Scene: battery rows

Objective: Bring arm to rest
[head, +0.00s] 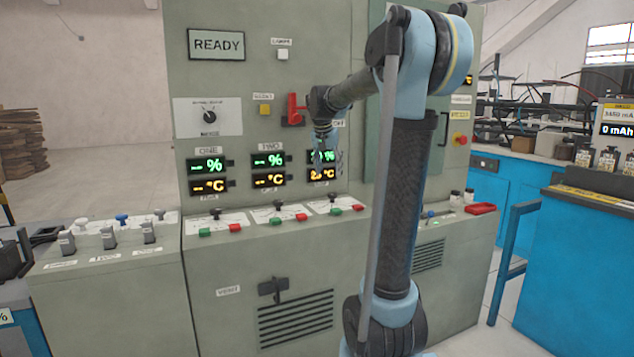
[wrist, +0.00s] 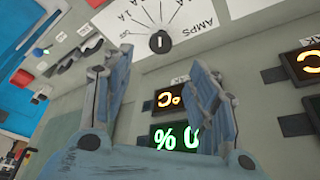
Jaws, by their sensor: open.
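My arm (head: 408,190) rises in front of the grey control cabinet, bends at the top and reaches left toward the panel. My gripper (head: 327,158) hangs in front of the third pair of displays (head: 322,175) and partly covers them. In the wrist view my gripper (wrist: 160,70) has its two fingers spread apart with nothing between them. Behind them show a lit green percent display (wrist: 172,138), an orange display (wrist: 168,99) and an AMPS dial (wrist: 159,42). Whether a fingertip touches the panel cannot be told.
The cabinet's sloped ledge (head: 265,222) carries black knobs with green and red buttons below the displays. A red switch (head: 294,108) sits just left of my forearm. A blue bench (head: 580,260) stands at right.

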